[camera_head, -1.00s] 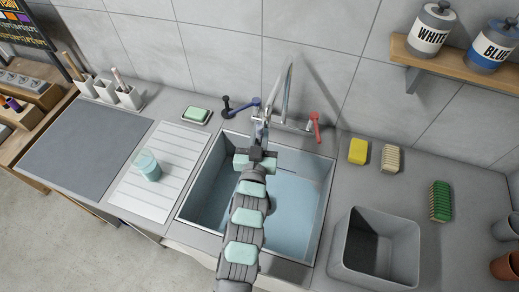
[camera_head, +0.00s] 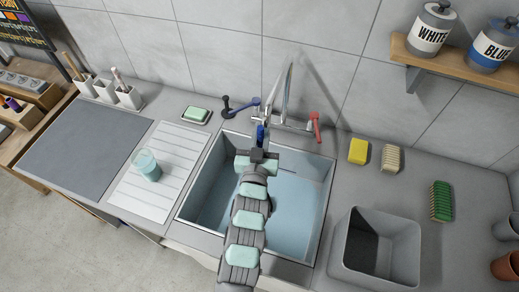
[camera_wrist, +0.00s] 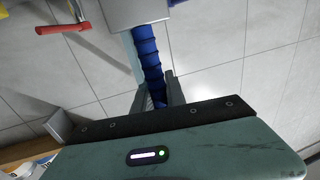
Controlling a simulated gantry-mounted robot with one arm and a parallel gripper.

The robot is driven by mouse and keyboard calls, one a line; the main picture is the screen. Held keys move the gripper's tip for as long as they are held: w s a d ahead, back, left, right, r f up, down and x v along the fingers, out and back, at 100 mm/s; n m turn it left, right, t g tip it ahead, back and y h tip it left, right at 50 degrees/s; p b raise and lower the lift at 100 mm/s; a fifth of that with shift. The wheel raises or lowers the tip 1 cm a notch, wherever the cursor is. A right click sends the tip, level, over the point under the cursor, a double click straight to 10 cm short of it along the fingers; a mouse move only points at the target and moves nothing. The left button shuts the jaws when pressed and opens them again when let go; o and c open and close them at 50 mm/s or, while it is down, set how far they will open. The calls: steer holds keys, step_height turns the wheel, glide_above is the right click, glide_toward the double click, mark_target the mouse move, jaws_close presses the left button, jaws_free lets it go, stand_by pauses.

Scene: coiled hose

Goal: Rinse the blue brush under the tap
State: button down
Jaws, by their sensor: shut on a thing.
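My gripper (camera_head: 258,149) is over the back of the sink (camera_head: 325,215), just in front of the tap (camera_head: 285,90). In the wrist view my gripper (camera_wrist: 158,90) is shut on a ribbed blue length, which I take to be the blue brush (camera_wrist: 148,52). Its far end runs up behind a grey block at the top of that view. In the head view the brush (camera_head: 261,131) shows as a small blue patch beyond the jaws, close to the spout. Its head cannot be made out. A pale strip lies beside it in the wrist view; I cannot tell whether it is water.
A blue lever (camera_head: 245,105) and a red lever (camera_head: 316,125) flank the tap. A yellow sponge (camera_head: 358,151), brushes and a grey bin (camera_head: 345,245) stand on the right. A glass (camera_head: 147,165) stands on the drainer (camera_head: 165,195) at left.

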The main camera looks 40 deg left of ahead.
steer(key=shift+w+a, duration=0.1)
steer(key=shift+a, duration=0.2)
steer(key=s+a+p, duration=0.3)
steer(key=s+p, duration=0.2)
steer(key=s, duration=0.2)
steer(key=shift+s, duration=0.25)
stand_by(0.3)
steer(key=shift+r, duration=0.1)
stand_by(1.1)
